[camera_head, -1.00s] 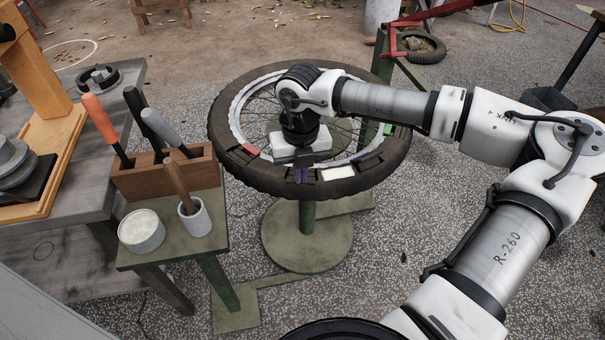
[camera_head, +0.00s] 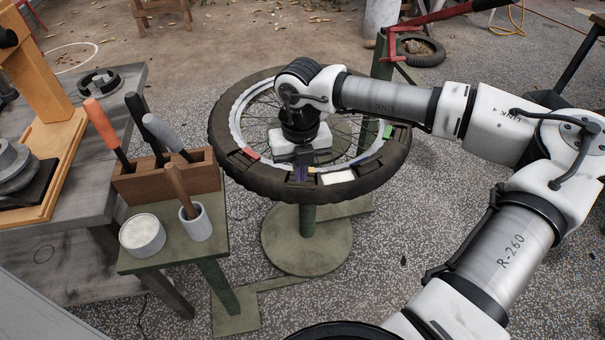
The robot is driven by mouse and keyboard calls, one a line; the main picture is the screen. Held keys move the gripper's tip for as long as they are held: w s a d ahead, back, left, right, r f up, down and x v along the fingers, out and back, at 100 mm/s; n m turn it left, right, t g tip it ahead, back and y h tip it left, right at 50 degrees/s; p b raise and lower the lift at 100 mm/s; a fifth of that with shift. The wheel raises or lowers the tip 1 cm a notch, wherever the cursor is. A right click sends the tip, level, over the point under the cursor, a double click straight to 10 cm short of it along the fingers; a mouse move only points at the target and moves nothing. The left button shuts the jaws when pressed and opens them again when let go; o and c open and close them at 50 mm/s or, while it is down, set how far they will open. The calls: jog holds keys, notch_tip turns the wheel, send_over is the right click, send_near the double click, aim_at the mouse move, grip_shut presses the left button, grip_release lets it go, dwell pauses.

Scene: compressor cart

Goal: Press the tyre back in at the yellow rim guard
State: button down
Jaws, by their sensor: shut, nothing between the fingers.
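The black tyre (camera_head: 232,173) lies flat with its spoked wheel on a green stand. My gripper (camera_head: 303,168) points down over the near side of the rim, with its fingers shut and empty. A purple guard (camera_head: 299,175) shows just below the fingers. A small sliver of yellow (camera_head: 312,171), perhaps the yellow rim guard, shows right beside them, mostly hidden. I cannot tell whether the fingertips touch the tyre. A white piece (camera_head: 337,177) lies to the right on the near rim, a red guard (camera_head: 250,153) to the left, and a green guard (camera_head: 387,131) at the right.
A small green table (camera_head: 190,245) at the left holds a wooden tool rack (camera_head: 168,178) with handled tools, a white tub (camera_head: 143,235) and a grey cup with a wooden handle (camera_head: 197,222). A grey bench stands further left.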

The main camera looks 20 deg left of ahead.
notch_tip(320, 180, up, 6)
jog(key=shift+f+p, duration=0.1)
jog(key=shift+p, duration=1.1)
